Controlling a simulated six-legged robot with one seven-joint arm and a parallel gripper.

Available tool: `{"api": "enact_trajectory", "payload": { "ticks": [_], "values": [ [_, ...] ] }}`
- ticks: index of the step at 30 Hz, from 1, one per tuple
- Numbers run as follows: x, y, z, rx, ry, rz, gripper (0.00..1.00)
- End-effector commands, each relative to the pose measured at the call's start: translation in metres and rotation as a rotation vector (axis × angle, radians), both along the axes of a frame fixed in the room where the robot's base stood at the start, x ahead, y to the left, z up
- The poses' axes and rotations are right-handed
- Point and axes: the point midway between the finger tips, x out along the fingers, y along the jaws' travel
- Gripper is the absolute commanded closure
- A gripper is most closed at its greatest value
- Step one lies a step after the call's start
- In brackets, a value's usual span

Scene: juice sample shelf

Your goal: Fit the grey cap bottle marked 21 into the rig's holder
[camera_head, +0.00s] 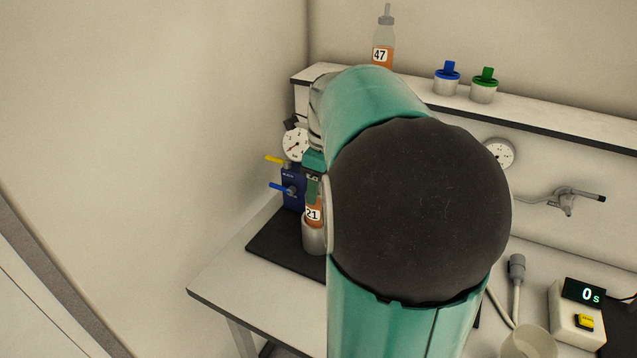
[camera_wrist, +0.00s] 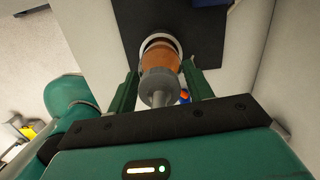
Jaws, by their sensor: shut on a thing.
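The bottle marked 21 (camera_head: 313,214), with orange juice, stands roughly upright at the rig. Its lower part is hidden inside the rig's pale grey cup-shaped holder (camera_head: 314,239). My gripper (camera_head: 313,187) is shut on the bottle from above, near its neck. In the wrist view the bottle (camera_wrist: 161,57) lies between the two green fingers of my gripper (camera_wrist: 159,72), its grey cap (camera_wrist: 158,92) towards the camera. The holder's rim (camera_wrist: 150,37) shows around its far end. I cannot tell whether the bottle rests on the holder's bottom.
The blue rig body (camera_head: 292,188) with a gauge (camera_head: 296,144) and levers stands close behind the holder on a dark mat (camera_head: 270,249). The shelf (camera_head: 540,115) holds bottle 47 (camera_head: 383,48) and blue and green capped jars. A timer (camera_head: 577,312) stands at right. My arm hides the table's middle.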

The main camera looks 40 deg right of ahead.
Motion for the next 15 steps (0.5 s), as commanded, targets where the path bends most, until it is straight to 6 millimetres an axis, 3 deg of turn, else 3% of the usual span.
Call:
{"api": "enact_trajectory", "payload": {
  "ticks": [15],
  "values": [
    [0.0,-0.0001,-0.0104,0.001,0.0,0.0,0.94]
  ]
}}
